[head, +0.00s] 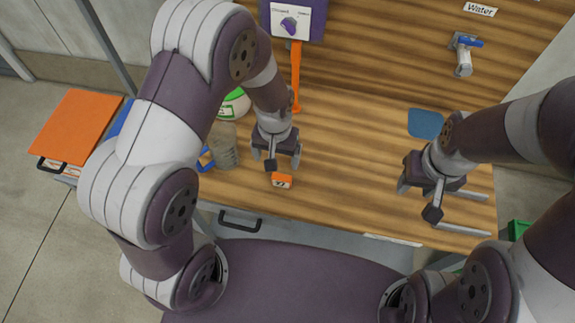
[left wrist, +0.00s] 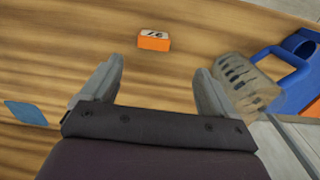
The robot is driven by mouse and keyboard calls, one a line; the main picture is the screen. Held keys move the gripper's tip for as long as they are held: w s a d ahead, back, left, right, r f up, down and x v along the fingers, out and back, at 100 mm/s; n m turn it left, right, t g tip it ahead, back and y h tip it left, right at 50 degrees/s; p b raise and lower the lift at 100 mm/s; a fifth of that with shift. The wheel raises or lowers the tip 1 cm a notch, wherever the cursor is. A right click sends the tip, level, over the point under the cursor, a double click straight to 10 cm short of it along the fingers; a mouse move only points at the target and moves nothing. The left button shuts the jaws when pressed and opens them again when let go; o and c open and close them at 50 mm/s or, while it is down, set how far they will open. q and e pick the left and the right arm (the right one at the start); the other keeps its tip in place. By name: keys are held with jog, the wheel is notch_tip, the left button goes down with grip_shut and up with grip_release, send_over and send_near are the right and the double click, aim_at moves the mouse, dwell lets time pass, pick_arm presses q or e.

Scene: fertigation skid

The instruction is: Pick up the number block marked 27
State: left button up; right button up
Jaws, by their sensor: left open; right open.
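The number block (head: 281,180) is a small orange block with a white top and dark digits that look like 27. It lies on the wooden worktop near its front edge. The block also shows in the left wrist view (left wrist: 154,41), at upper middle, with its digits upside down. My left gripper (head: 277,158) is open and empty, just above and behind the block. In the left wrist view the block lies beyond the gap between the fingertips (left wrist: 160,66), apart from both. My right gripper (head: 478,214) is open and empty over the right part of the worktop.
A see-through jug (head: 225,145) with a blue handle stands close left of my left gripper; it shows right in the left wrist view (left wrist: 245,85). A white-and-green container (head: 234,104) is behind it. A blue pad (head: 425,123) lies right. The worktop between my grippers is clear.

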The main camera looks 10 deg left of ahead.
pick_arm(q)
jog(key=p, duration=0.1)
send_over(281, 180)
jog(key=f, duration=0.6)
jog(key=shift+w+d, duration=0.2)
jog(key=shift+d, duration=0.05)
jog(key=f+p, duration=0.1)
jog(key=a+f+p, duration=0.1)
jog(key=f, duration=0.1)
jog(key=shift+s+f, duration=0.15)
jog(key=shift+f, duration=0.1)
jog(key=shift+d+f, duration=0.25)
jog(key=shift+f, duration=1)
jog(key=shift+d+f, duration=0.1)
jog(key=shift+f, duration=0.05)
jog(key=c, duration=1)
jog(key=shift+c, duration=0.2)
pick_arm(e)
jog(key=r, duration=0.1)
jog(key=d+r, duration=0.1)
jog(key=r, duration=0.1)
jog(key=shift+s+r, duration=0.15)
jog(key=shift+s, duration=0.05)
